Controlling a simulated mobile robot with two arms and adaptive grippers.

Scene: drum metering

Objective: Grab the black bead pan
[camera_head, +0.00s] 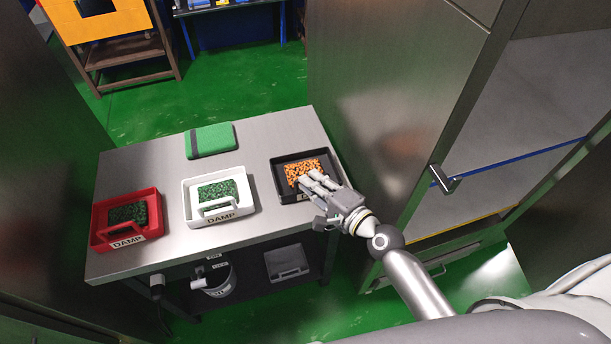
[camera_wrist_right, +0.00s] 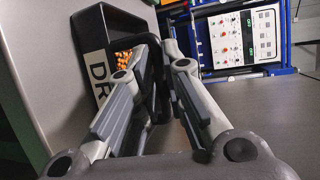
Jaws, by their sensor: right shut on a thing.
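The black bead pan (camera_head: 279,177) holds orange beads (camera_head: 305,169) and sits at the right end of the metal table. My right gripper (camera_head: 310,182) reaches over its near side from the right and is shut on its handle. In the right wrist view, the fingers (camera_wrist_right: 158,55) lie on either side of the dark handle, beside the pan's wall (camera_wrist_right: 118,22). A white label starting "DR" shows there; the rest is hidden. My left gripper is not in view.
On the table (camera_head: 255,222) stand a white pan (camera_head: 187,200) and a red pan (camera_head: 97,222) of green beads, both labelled "DAMP". A green case (camera_head: 211,140) lies behind them. A bucket (camera_head: 218,283) is on the lower shelf. A metal cabinet (camera_head: 385,110) stands close on the right.

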